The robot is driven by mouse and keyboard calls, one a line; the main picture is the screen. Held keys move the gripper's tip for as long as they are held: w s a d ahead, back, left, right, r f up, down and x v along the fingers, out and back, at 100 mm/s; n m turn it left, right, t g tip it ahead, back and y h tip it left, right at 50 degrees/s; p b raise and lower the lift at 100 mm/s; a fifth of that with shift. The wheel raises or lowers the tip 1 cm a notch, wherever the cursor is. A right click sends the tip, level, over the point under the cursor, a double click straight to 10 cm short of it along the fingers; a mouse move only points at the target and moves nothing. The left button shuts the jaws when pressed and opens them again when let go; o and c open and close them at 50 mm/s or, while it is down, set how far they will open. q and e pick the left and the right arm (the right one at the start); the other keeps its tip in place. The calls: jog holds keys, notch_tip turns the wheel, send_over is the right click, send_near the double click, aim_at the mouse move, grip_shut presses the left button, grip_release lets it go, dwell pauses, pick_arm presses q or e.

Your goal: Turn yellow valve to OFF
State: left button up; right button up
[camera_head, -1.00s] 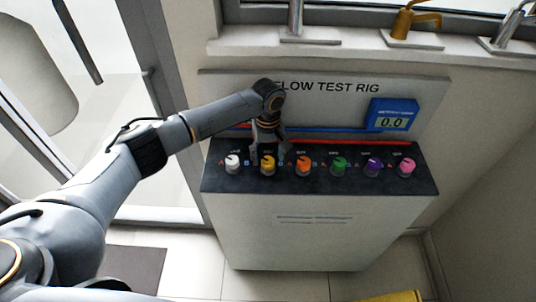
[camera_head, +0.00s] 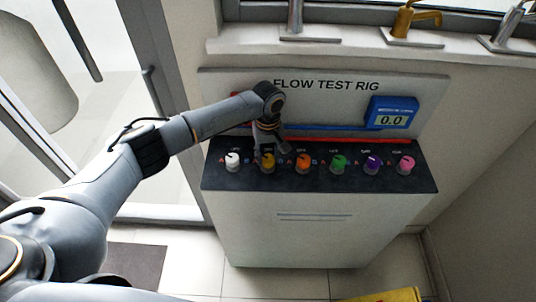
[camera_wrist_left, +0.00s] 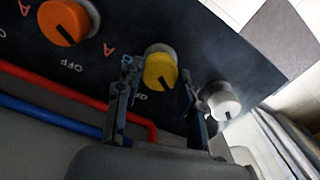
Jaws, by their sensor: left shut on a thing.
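The yellow valve (camera_head: 267,161) is a round knob with a dark pointer line, second from the left on the rig's dark sloping top. My left gripper (camera_head: 267,152) reaches down over it from behind and partly hides it. In the left wrist view, the yellow knob (camera_wrist_left: 160,69) sits between the two fingers of my left gripper (camera_wrist_left: 157,82), which is shut on it. Its black line points toward the bottom of that view, and an OFF label shows just beside the knob at lower left. My right gripper is not in view.
A white knob (camera_head: 233,161) and an orange knob (camera_head: 303,162) stand close on either side. Green, purple and pink knobs follow to the right. Red pipe (camera_head: 340,140) and blue pipe run behind the knobs. A blue display (camera_head: 391,113) reads 0.0.

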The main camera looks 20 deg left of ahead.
pick_arm(q)
jog(key=shift+r+m+p, duration=0.1)
jog(key=shift+m+p, duration=0.55)
jog(key=shift+m, duration=0.45)
jog(key=m+p, duration=0.1)
jog(key=m, duration=0.1)
jog(key=shift+m, duration=0.3)
jog(key=m+p, duration=0.1)
jog(key=m, duration=0.2)
jog(key=shift+m, duration=1.8)
jog(key=o, duration=1.2)
jog(key=shift+c, duration=0.2)
